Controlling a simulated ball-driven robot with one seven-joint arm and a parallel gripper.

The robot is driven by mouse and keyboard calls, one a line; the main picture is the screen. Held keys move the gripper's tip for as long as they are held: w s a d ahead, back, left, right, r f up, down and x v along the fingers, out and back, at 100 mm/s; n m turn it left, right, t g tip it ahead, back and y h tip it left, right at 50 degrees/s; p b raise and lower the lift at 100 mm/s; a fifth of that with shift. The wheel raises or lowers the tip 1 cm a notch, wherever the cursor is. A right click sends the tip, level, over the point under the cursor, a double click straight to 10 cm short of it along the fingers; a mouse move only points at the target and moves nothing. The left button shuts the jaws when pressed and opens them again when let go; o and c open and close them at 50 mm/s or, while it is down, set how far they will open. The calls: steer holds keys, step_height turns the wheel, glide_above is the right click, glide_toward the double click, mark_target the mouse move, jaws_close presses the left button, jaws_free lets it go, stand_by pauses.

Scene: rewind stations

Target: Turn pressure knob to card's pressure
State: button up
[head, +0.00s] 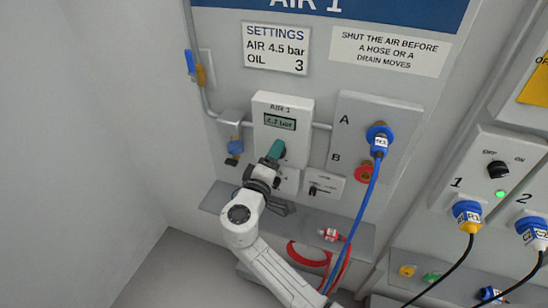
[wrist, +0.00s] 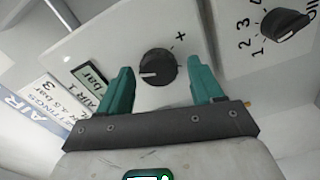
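The settings card (head: 276,49) in the head view reads AIR 4.5 bar and OIL 3. The AIR 1 unit (head: 283,107) has a small display (head: 280,122) that seems to read 4.2 bar, though the first digits are hard to make out. The black pressure knob (wrist: 158,67) shows in the wrist view with a pale pointer line and a plus mark at its upper right. My gripper (wrist: 162,84) is open, its green fingers on either side of the knob and apart from it. In the head view my gripper (head: 276,150) hides the knob.
An oil dial (wrist: 285,25) with numbers is at the wrist view's upper right. Right of the unit are port A with a blue hose connector (head: 379,137) and red port B (head: 365,174). A shelf (head: 222,197) with a red hose (head: 308,256) lies below.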

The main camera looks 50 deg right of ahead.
steer(key=b+v, duration=0.2)
steer(key=v, duration=0.9)
stand_by(0.6)
steer(key=s+d+f+m+g+y, duration=0.2)
steer(key=s+d+f+g+y, duration=0.2)
steer(key=s+f+y, duration=0.65)
steer(key=s+a+f+y, duration=0.2)
steer(key=s+a, duration=0.1)
steer(key=s, duration=0.1)
steer(key=s+a+f+y, duration=0.2)
steer(key=s+f, duration=0.1)
steer(key=s, duration=0.1)
steer(key=s+a+f+g+y, duration=0.1)
steer(key=s+a+f+y, duration=0.1)
steer(key=s+a+f, duration=0.1)
steer(key=shift+s+a+f, duration=0.15)
steer(key=shift+s+a, duration=0.25)
steer(key=shift+s, duration=0.25)
stand_by(3.5)
